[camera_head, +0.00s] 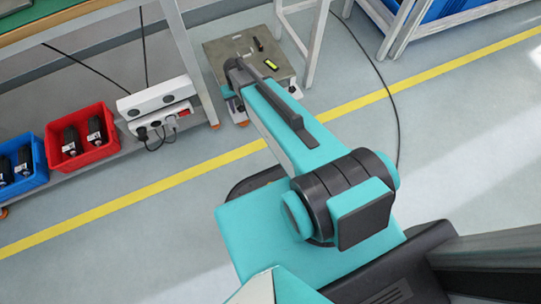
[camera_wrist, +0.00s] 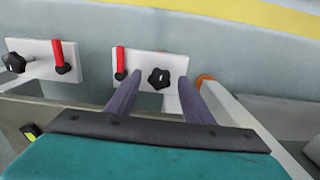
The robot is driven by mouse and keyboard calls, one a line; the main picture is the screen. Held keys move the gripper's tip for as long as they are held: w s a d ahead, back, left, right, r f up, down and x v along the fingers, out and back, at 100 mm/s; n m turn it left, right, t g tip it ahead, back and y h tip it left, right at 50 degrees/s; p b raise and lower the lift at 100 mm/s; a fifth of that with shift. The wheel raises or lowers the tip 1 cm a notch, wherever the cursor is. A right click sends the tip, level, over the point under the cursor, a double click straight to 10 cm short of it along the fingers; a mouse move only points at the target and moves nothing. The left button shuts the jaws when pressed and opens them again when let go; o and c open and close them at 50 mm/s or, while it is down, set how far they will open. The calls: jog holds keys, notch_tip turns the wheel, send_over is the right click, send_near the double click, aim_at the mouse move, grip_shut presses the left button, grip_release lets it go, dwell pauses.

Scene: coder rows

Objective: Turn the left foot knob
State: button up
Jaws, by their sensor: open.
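The low stand with a worn metal top (camera_head: 225,47) is at the back centre in the head view. In the wrist view, its right-hand white foot plate (camera_wrist: 146,66) carries a black star knob (camera_wrist: 159,78) and a red lever (camera_wrist: 120,62). An orange caster beside this plate matches the left foot in the head view. My gripper (camera_wrist: 161,79) is open, with one finger on each side of that knob in the picture. I cannot tell whether either finger touches it. The other star knob (camera_wrist: 14,62) and red lever (camera_wrist: 61,57) are at the wrist view's left.
A bench leg with an orange caster (camera_head: 214,126) stands just left of the stand. A white power strip (camera_head: 164,113), a red bin (camera_head: 67,157) and a blue bin (camera_head: 35,171) are further left. A black cable (camera_head: 388,95) crosses the floor at right.

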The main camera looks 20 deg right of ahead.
aim_at(241, 108)
jog(key=shift+f+n+b, duration=0.15)
jog(key=shift+n+b, duration=2.55)
jog(key=shift+n, duration=0.4)
notch_tip(241, 108, up, 14)
jog(key=p, duration=0.5)
jog(key=s+f+m+g+p, duration=0.1)
jog(key=s+f+m+p, duration=0.1)
jog(key=s, duration=0.8)
jog(key=s+f+m+g+p, duration=0.2)
jog(key=s+f+p, duration=0.2)
jog(key=s, duration=0.6)
jog(key=s+f+m+g+p, duration=0.1)
jog(key=s+f+p, duration=0.2)
jog(key=s, duration=0.7)
jog(key=shift+d+m+g, duration=0.2)
jog(key=shift+m+g, duration=0.2)
jog(key=shift+f, duration=0.1)
notch_tip(241, 108, up, 19)
jog(key=s+p, duration=0.1)
jog(key=p, duration=1.7)
jog(key=shift+s+f+g, duration=0.2)
jog(key=shift+s+g, duration=0.1)
jog(key=shift+s, duration=0.1)
